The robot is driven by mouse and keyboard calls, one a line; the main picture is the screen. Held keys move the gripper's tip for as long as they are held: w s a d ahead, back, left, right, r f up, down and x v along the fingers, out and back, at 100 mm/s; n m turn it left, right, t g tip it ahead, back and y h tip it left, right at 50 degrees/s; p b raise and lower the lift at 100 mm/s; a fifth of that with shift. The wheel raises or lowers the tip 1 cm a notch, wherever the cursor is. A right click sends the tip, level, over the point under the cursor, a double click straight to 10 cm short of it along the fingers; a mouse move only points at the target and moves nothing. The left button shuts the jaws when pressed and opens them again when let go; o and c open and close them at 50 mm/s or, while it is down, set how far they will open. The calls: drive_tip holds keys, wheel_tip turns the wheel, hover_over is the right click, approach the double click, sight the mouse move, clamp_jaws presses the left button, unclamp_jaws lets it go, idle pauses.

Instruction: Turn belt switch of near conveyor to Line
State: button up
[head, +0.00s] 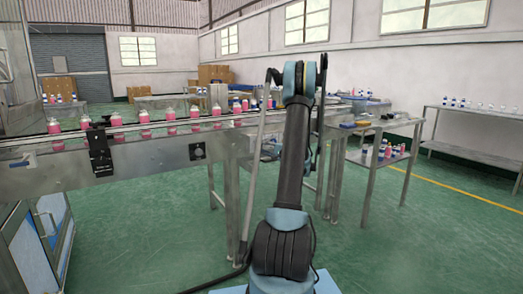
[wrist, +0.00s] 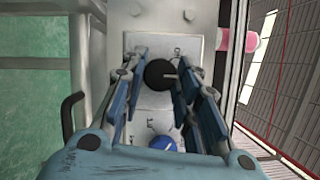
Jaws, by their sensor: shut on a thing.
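The belt switch is a round black knob (wrist: 159,74) with a light pointer line, on a pale metal plate (wrist: 150,42) in the wrist view. The pointer line points to the right in that view. Small marks on the plate are too small to read. My gripper (wrist: 154,62) has its blue-padded fingers on both sides of the knob and is shut on it. In the head view the near conveyor (head: 140,172) runs across the left and middle with pink bottles on it.
A blue round button (wrist: 163,145) sits on the plate near the gripper's base. A pink bottle (wrist: 236,40) stands at the right in the wrist view. In the head view, a side table (head: 375,159) with bottles stands right of my arm. Green floor (head: 420,240) is clear at the right.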

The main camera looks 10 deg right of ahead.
drive_tip(key=shift+f+m, duration=0.1)
drive_tip(key=shift+m, duration=0.2)
drive_tip(key=o, duration=1.1)
drive_tip(key=shift+c, duration=0.2)
drive_tip(key=v, duration=1.2)
drive_tip(key=shift+f, duration=0.15)
drive_tip(key=shift+a, duration=0.15)
